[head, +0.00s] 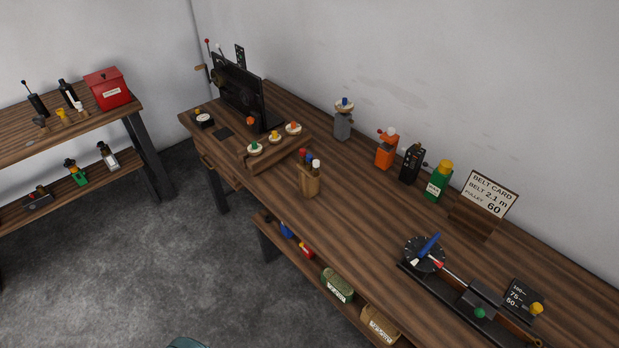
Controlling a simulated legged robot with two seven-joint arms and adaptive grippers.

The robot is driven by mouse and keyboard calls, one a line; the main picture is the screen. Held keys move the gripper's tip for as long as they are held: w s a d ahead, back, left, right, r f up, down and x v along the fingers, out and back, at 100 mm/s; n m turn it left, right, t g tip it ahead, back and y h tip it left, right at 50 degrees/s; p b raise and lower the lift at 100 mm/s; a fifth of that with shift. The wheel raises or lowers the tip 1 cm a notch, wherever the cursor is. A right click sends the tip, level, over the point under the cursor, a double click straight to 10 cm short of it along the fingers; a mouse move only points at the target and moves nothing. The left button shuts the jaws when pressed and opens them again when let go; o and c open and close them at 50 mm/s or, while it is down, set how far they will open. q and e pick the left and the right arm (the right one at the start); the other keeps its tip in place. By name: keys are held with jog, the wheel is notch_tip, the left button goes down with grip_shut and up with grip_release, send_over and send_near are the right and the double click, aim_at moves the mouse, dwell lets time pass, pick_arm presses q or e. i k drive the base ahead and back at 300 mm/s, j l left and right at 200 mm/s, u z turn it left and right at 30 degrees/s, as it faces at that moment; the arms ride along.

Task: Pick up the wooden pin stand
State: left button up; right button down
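The wooden pin stand (309,184) appears to be the small light-brown wooden holder near the front edge of the long workbench (370,215). Pins with red, blue and white heads stick up from its top. It stands upright with nothing of mine touching it. Neither of my grippers shows in the head view.
Behind it to the left is a wooden rack (262,160) with green, yellow and orange knobs on pale discs. A grey post (343,126), orange bottle (385,152), green can (437,184) and belt card (487,196) line the back. A dial device (425,254) lies right.

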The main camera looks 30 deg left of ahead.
aim_at(308, 179)
jog(key=i+j+z, duration=0.15)
jog(key=j+z, duration=0.15)
jog(key=j, duration=1.3)
jog(key=j+z, duration=0.3)
jog(key=j, duration=1.25)
